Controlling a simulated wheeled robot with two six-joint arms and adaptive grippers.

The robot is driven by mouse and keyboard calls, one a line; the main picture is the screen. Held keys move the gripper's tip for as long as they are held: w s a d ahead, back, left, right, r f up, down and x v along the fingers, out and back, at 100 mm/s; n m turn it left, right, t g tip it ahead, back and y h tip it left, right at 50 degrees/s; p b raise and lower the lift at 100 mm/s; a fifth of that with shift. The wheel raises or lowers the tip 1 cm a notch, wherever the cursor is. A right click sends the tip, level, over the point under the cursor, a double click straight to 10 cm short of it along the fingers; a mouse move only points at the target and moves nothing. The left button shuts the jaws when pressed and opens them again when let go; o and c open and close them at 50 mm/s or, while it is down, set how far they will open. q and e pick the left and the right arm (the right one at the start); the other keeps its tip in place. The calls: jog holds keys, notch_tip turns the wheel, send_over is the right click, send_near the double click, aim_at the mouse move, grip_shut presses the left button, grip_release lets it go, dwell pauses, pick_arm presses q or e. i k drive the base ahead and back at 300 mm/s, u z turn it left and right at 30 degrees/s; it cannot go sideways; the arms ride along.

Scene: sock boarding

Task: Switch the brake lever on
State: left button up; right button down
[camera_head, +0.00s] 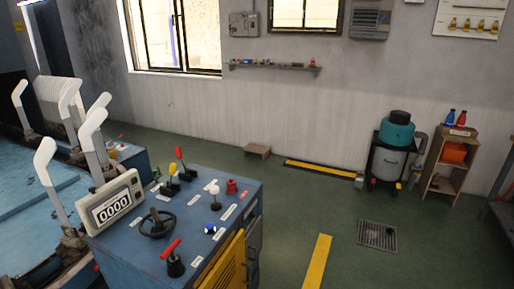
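A blue control console (130,245) stands at the lower left with several levers on its top. A red-tipped lever (180,158) and a yellow-tipped lever (172,171) stand near the back edge. A white-knobbed lever (214,193) stands right of centre. The labels are too small to read, so I cannot tell which is the brake lever or its setting. Neither of my grippers is in view.
The console top also has a black handwheel (157,224), a counter display (112,207) reading 0000, a blue knob (213,230) and a red button (231,186). White sock forms (48,165) stand at left. Green floor (330,220) is open to the right.

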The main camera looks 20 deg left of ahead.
aim_at(178, 153)
jog(key=z, duration=0.25)
jog(key=i, duration=3.1)
jog(key=u, duration=3.9)
jog(key=i, duration=0.5)
